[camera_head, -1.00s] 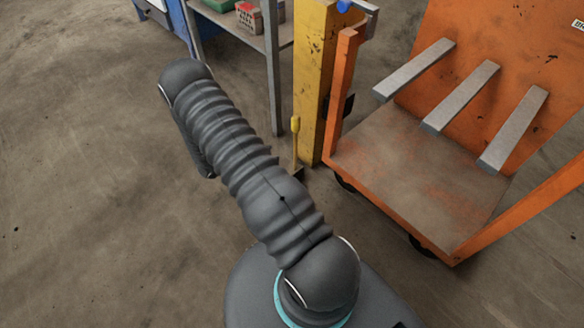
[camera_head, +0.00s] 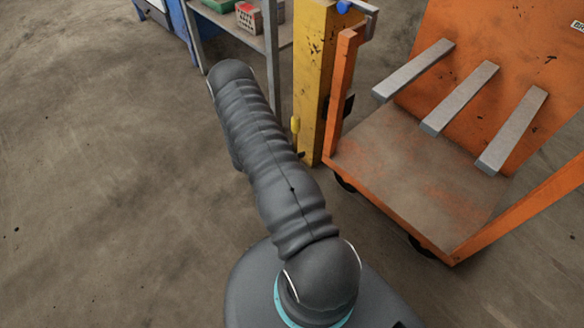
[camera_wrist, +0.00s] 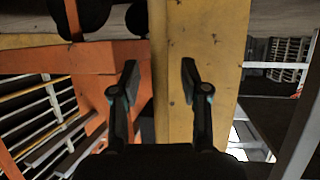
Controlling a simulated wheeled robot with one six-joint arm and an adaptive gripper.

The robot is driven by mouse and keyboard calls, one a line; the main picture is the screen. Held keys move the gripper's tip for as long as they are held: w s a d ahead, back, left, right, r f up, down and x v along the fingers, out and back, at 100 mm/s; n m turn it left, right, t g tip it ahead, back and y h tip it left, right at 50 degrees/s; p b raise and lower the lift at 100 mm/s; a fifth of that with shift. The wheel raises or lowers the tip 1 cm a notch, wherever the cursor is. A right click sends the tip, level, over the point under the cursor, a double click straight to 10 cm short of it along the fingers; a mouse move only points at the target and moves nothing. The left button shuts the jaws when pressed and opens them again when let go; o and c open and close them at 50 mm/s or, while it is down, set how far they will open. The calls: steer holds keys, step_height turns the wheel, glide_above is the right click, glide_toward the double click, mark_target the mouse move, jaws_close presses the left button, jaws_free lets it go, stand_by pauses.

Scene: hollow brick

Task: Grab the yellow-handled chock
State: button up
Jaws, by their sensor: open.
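The chock shows in the head view only by its upright yellow handle (camera_head: 296,125), standing beside the foot of the yellow post; my arm hides most of its lower part. I cannot make out the chock in the wrist view. My gripper (camera_wrist: 157,78) shows in the wrist view with its two fingers spread apart and nothing between them. The yellow post (camera_wrist: 215,60) fills the view behind the fingers. In the head view my gripper is hidden behind my arm.
The yellow post (camera_head: 313,80) stands beside an orange wheeled cart (camera_head: 400,185) with several grey bars. The concrete floor at left is clear.

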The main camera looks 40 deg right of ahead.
jaws_close()
steer(key=shift+d+r, duration=0.1)
stand_by(0.4)
